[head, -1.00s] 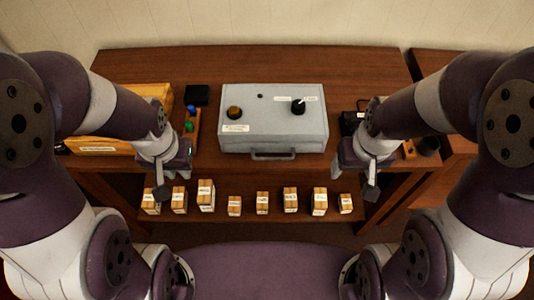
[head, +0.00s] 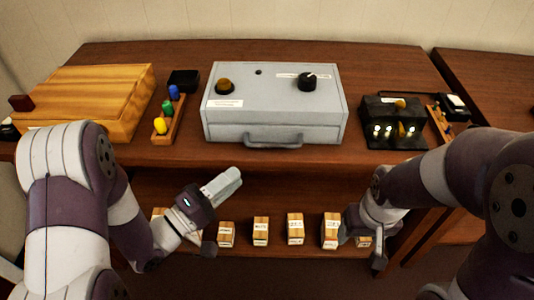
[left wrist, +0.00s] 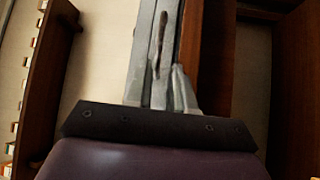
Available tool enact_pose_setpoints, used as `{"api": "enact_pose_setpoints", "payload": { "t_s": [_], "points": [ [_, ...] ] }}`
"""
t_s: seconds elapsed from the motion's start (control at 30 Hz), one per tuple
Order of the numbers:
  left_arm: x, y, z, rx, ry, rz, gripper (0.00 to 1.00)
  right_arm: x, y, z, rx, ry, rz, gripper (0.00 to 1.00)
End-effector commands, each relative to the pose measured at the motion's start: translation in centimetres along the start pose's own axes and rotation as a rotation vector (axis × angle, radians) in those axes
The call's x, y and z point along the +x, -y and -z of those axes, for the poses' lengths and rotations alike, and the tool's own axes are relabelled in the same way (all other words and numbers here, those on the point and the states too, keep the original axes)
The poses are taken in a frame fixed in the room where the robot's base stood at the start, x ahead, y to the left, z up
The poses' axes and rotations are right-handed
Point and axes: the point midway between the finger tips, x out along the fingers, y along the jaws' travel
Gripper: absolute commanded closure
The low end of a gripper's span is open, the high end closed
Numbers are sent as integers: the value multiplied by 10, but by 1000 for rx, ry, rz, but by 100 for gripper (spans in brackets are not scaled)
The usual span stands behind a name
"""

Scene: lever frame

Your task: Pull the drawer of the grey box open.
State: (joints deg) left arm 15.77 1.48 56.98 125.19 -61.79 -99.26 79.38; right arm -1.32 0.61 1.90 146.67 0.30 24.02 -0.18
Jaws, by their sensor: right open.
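The grey box (head: 285,110) stands on the table in the head view, with a dark knob on top at right and an amber-and-black button at left. Its drawer handle (head: 273,143) is a grey bar low on the front; the drawer looks shut. My left gripper (head: 226,184) is below and left of the handle, in front of the table's edge, apart from the box and pointing up and right. In the left wrist view its grey fingers (left wrist: 160,70) lie close together; whether they are shut is unclear. My right gripper (head: 362,252) is open, pointing down, low at right.
A wooden box (head: 92,100) and a strip with coloured pegs (head: 168,116) stand left of the grey box. A black device with lit lamps (head: 393,122) stands at right. Several small labelled blocks (head: 261,231) line the lower shelf. The space before the handle is clear.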

Motion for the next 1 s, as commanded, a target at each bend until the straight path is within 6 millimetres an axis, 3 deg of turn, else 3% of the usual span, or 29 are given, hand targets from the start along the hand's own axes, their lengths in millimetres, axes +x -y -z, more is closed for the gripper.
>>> {"api": "enact_pose_setpoints", "payload": {
  "t_s": [0.2,0.4,0.6,0.87,0.93,1.0],
  "points": [
    [58,0,-2,4,8,-3,77,3,0,-1,0,1,0,31],
    [92,1,-1,4,3,0,77,5,0,-1,0,1,0,31],
    [106,1,0,4,-1,1,77,6,0,-1,0,1,0,31],
    [107,1,0,4,-1,2,77,6,0,-1,0,1,0,31],
    [107,1,0,4,-1,2,96,6,0,-1,0,1,0,31],
    [107,1,0,4,-1,2,100,6,0,-1,0,1,0,31]
  ]
}}
